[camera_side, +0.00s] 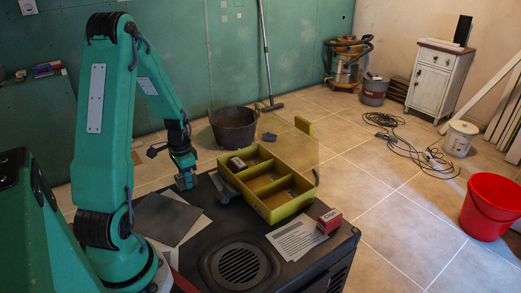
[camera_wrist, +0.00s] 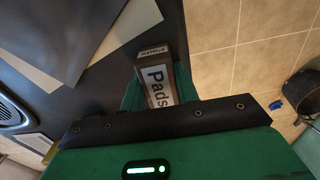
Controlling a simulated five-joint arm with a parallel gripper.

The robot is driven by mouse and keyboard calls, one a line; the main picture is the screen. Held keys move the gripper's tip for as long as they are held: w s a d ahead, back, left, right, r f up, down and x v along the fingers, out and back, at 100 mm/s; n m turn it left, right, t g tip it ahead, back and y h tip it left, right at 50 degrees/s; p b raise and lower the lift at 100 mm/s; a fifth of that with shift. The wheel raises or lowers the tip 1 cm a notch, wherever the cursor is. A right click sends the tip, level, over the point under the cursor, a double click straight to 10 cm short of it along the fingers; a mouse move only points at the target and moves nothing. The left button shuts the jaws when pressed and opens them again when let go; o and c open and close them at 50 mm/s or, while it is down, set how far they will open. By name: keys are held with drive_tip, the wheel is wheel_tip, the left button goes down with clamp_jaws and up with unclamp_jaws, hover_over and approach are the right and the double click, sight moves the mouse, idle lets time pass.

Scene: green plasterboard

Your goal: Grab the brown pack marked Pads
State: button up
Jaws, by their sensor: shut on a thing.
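The brown pack marked Pads (camera_wrist: 155,75) has a white label and sits between the green fingers of my gripper (camera_wrist: 157,90) in the wrist view. My gripper is shut on it. In the side view my gripper (camera_side: 186,179) points down at the left back edge of the dark work surface (camera_side: 205,231), left of the yellow-green tray. The pack is mostly hidden by the fingers there, and I cannot tell whether it touches the surface.
The yellow-green divided tray (camera_side: 268,212) holds a small pale item (camera_side: 237,162) in its left compartment. A red box (camera_side: 329,221) stands on a printed sheet (camera_side: 295,237) at the right. Dark and pale sheets (camera_side: 168,218) lie in front of my gripper. A black bucket (camera_side: 233,128) stands behind on the floor.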

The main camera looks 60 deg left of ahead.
drive_tip(key=shift+r, duration=0.1)
drive_tip(key=shift+r, duration=0.7)
drive_tip(key=r, duration=0.3)
drive_tip(key=shift+w+d, duration=0.15)
drive_tip(key=shift+d, duration=0.25)
drive_tip(key=w+d+r, duration=0.3)
drive_tip(key=d+r, duration=0.3)
drive_tip(key=d, duration=0.4)
drive_tip(key=shift+d+r, duration=0.2)
drive_tip(key=shift+d, duration=0.05)
drive_tip(key=shift+w, duration=0.1)
